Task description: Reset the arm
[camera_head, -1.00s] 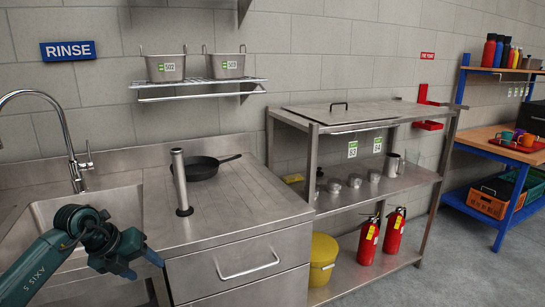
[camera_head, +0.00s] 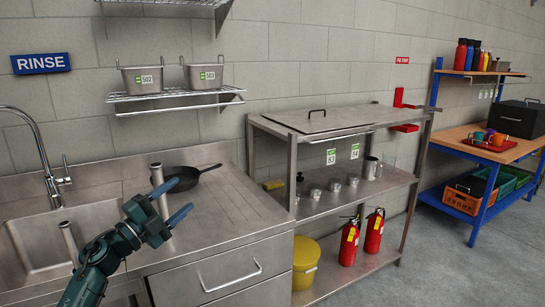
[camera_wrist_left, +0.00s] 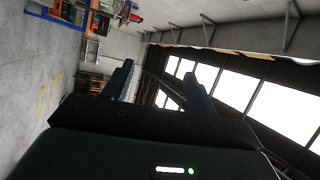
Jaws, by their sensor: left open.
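My left gripper (camera_head: 176,201) is in the lower left of the head view, raised in front of the steel counter. Its two blue-tipped fingers are spread apart with nothing between them. In the left wrist view the fingers (camera_wrist_left: 158,88) also stand apart and empty, with the room's floor, far shelves and roof windows beyond them, turned sideways. My right gripper is in neither view.
The sink (camera_head: 40,243) with its tap (camera_head: 45,150) is at the left. A black pan (camera_head: 180,178) and a steel post (camera_head: 158,178) stand on the counter. A steel shelf unit (camera_head: 340,200) with two fire extinguishers (camera_head: 374,230) and a yellow bucket (camera_head: 305,262) is to the right.

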